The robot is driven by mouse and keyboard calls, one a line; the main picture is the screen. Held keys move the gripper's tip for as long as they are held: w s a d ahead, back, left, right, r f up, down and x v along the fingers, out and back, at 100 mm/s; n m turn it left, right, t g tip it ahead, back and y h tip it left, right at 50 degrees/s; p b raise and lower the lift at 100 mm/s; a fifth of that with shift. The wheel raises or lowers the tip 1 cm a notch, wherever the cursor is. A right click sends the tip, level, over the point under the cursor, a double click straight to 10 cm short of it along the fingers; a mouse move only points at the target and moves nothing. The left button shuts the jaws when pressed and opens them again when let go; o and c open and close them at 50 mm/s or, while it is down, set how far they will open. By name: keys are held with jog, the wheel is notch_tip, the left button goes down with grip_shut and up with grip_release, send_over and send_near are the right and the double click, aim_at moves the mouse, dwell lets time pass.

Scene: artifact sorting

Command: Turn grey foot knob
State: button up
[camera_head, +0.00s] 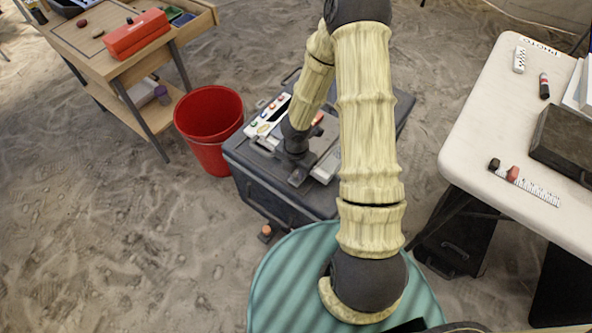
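My arm reaches over a dark grey case (240,152) in the middle of the view. My gripper (301,178) points down close above the top of the case, near a pale panel (328,165). Its fingers are dark and small, so I cannot tell if they are open or shut, or if they touch anything. I cannot pick out the grey foot knob for certain. A small dark piece with an orange top (265,234) sits low by the front of the case. My arm hides part of the case top.
A red bucket (208,122) stands directly left of the case. A wooden table (95,58) with a red box (136,35) is at the upper left. A white table (462,135) with a dark box (562,140) is on the right. Sandy floor is clear at the lower left.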

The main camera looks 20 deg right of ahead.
grip_shut()
jog(key=shift+m, duration=0.4)
jog(key=shift+m+b, duration=0.55)
jog(key=shift+m, duration=0.65)
jog(key=m, duration=0.4)
jog(key=shift+m, duration=0.3)
jog(key=m, duration=0.5)
jog(key=shift+r+p, duration=0.1)
jog(key=shift+p, duration=0.25)
jog(key=shift+m+p, duration=0.55)
jog(key=shift+m, duration=1.65)
jog(key=shift+w, duration=0.1)
